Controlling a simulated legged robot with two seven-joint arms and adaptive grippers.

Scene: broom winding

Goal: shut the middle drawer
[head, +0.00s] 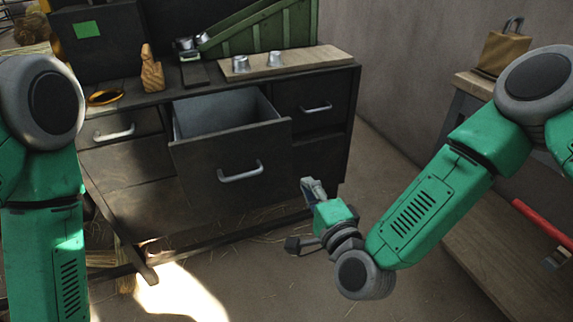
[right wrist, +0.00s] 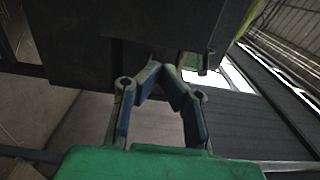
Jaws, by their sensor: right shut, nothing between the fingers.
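The middle drawer (head: 232,160) of the dark cabinet stands pulled out, with its grey inside showing and a metal handle (head: 240,172) on its front. My right gripper (head: 308,186) is to the right of the drawer front, lower than its top edge, and apart from it in the head view. In the right wrist view its fingers (right wrist: 164,72) meet at the tips with nothing between them, below a dark panel that I cannot name for sure. My left arm comes in at the left edge of the head view, but its gripper is out of the picture.
The cabinet top (head: 130,98) carries a wooden figure (head: 151,70), an orange ring (head: 105,97) and a board (head: 300,62) with metal cups. Closed drawers flank the open one. A workbench (head: 470,240) with a red-handled tool stands at the right. The floor in front is mostly clear.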

